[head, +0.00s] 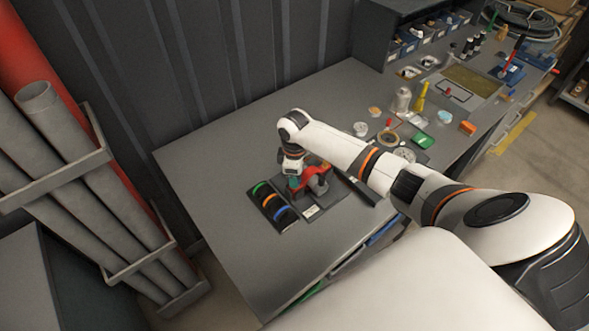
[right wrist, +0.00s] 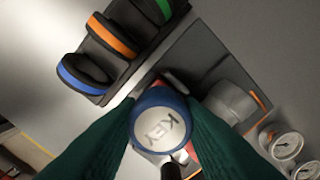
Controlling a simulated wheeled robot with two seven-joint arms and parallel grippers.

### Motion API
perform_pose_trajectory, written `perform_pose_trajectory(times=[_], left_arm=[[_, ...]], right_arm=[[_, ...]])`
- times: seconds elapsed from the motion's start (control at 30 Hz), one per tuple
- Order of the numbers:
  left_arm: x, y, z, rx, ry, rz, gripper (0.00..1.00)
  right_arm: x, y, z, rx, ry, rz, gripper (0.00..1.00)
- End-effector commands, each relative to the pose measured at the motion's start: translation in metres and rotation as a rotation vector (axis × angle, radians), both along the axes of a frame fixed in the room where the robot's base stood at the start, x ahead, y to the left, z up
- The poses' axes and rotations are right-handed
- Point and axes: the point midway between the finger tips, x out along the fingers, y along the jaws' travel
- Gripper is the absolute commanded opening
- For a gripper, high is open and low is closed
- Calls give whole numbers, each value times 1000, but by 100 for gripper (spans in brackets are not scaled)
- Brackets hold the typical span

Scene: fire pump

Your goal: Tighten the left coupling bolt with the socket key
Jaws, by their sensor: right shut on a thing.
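My right gripper (head: 293,179) is over the left side of the small red and grey fire pump (head: 318,181) on the workbench. In the right wrist view its green fingers are shut on the socket key (right wrist: 161,122), seen end-on as a round blue cap marked KEY. The pump's grey cylinder (right wrist: 232,101) shows to the right of the key, with red parts partly hidden behind the key and fingers. The key's lower end and the left coupling bolt are hidden, so I cannot tell whether they touch. My left gripper is not in view.
A dark rack (head: 268,207) with green, orange and blue rings stands just left of the pump. Two round gauges (right wrist: 286,146) lie to the pump's right. Bottles and small parts crowd the bench (head: 215,150) farther right; its left end is clear. Grey pipes (head: 75,185) stand at left.

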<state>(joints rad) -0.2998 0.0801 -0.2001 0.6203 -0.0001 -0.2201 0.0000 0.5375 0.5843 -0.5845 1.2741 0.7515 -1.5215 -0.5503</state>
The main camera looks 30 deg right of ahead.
Motion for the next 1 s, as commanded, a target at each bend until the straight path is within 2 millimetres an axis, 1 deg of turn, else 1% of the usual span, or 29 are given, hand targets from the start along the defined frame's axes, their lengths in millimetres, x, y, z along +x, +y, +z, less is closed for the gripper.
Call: perform_pose_trajectory(times=[0.27, 0.37, 0.5, 0.57, 0.67, 0.9, 0.97, 1.0], left_arm=[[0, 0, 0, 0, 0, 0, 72], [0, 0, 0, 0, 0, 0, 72], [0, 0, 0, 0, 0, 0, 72], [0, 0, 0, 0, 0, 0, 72], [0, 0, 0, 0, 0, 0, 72], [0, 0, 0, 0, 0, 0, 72], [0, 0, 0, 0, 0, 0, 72], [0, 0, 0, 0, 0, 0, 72]], right_arm=[[0, 1, 0, 2, -1, -19, 10], [0, 1, 0, 4, 1, -127, 10], [0, 1, 0, 3, 2, -314, 10], [0, 1, 0, 2, 0, -366, 10], [0, 1, 0, 2, -1, -401, 10], [0, 0, 0, 2, -1, -406, 10], [0, 1, 0, 2, 0, -442, 10], [0, 1, 0, 3, 1, -488, 10]])
